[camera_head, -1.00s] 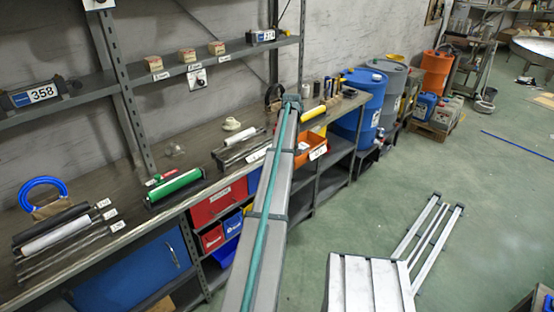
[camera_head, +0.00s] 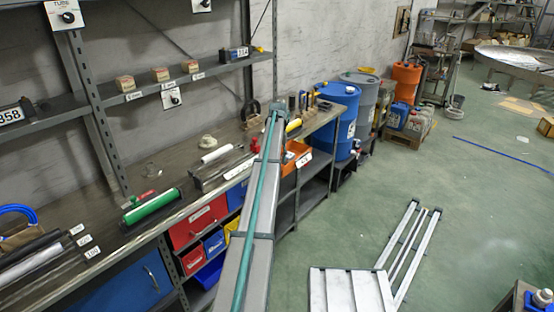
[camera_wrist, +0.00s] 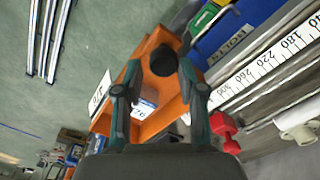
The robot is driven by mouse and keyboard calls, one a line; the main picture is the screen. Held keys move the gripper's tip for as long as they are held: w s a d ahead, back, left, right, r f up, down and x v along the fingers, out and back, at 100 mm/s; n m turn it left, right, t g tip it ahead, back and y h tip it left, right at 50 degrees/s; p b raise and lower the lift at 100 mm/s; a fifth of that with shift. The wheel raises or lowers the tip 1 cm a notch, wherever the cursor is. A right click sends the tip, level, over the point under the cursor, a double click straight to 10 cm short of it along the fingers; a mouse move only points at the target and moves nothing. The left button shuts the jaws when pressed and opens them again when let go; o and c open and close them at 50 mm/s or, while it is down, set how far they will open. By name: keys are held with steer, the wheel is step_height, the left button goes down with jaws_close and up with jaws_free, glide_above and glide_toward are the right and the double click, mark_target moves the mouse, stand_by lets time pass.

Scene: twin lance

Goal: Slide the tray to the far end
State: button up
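The orange tray (camera_head: 288,168) with a white label is at the bench's front edge, partly hidden behind my arm. In the wrist view the tray (camera_wrist: 163,125) lies under my gripper. It holds a round black thing (camera_wrist: 163,60) and a small white labelled item. My gripper (camera_wrist: 159,67) has its two teal-and-black fingers spread over the tray, with the black thing between the tips. I cannot tell whether the fingers touch the tray. In the head view the gripper is hidden at the far end of my arm.
The bench (camera_head: 118,208) holds a green roller (camera_head: 152,205), dark and white rods and a white cup (camera_head: 208,142). A ruler (camera_wrist: 260,70) runs along it. A blue barrel (camera_head: 338,112) stands past its far end. Metal rails (camera_head: 405,250) lie on the floor.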

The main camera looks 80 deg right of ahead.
steer(key=shift+o, duration=0.8)
steer(key=shift+s, duration=0.1)
steer(key=shift+a, duration=0.1)
step_height(320, 180, up, 12)
steer(key=shift+f, duration=0.1)
